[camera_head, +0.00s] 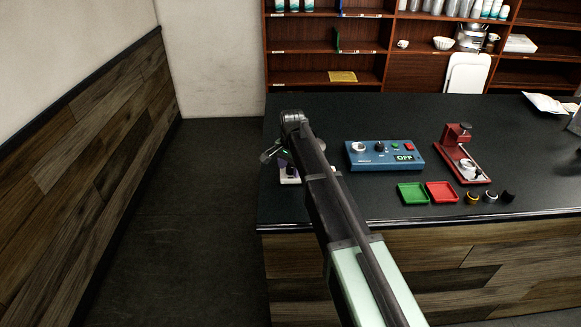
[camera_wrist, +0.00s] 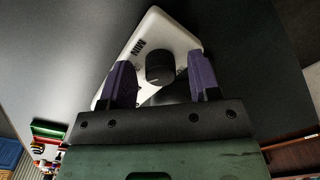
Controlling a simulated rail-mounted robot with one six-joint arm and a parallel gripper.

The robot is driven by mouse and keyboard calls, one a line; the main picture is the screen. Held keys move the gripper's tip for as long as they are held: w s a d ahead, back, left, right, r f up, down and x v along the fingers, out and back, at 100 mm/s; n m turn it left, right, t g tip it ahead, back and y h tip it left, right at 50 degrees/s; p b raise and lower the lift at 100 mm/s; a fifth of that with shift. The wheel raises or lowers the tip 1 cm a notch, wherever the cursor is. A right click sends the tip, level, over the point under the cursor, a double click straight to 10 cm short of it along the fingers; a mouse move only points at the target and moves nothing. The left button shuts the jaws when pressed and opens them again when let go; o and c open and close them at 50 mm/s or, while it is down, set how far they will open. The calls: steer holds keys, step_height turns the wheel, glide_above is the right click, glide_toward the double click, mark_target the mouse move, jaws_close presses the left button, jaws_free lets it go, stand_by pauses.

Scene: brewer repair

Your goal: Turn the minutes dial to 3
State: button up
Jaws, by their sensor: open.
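The minutes dial (camera_wrist: 160,67) is a black round knob on a white box (camera_wrist: 152,34) marked "MIN" in the wrist view. My gripper (camera_wrist: 159,62) is open, its two purple fingers on either side of the dial. A gap shows between each finger and the knob. I cannot tell how deep the fingertips reach along the knob, and its pointer and any numbers near it cannot be read. In the head view, the white box (camera_head: 289,176) is at the counter's left end, partly hidden by my arm.
A blue control box (camera_head: 384,156) showing "OFF" stands right of my arm. Green (camera_head: 412,194) and red (camera_head: 442,192) trays, a red press (camera_head: 462,153) and small round parts lie farther right. The dark counter (camera_head: 345,115) is clear behind the blue box.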

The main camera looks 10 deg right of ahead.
mark_target(292, 168)
steer(key=shift+r, duration=0.1)
step_height(292, 168, up, 11)
steer(key=p, duration=1)
steer(key=shift+s+d+p, duration=0.15)
steer(key=shift+p, duration=0.25)
steer(key=shift+f, duration=0.2)
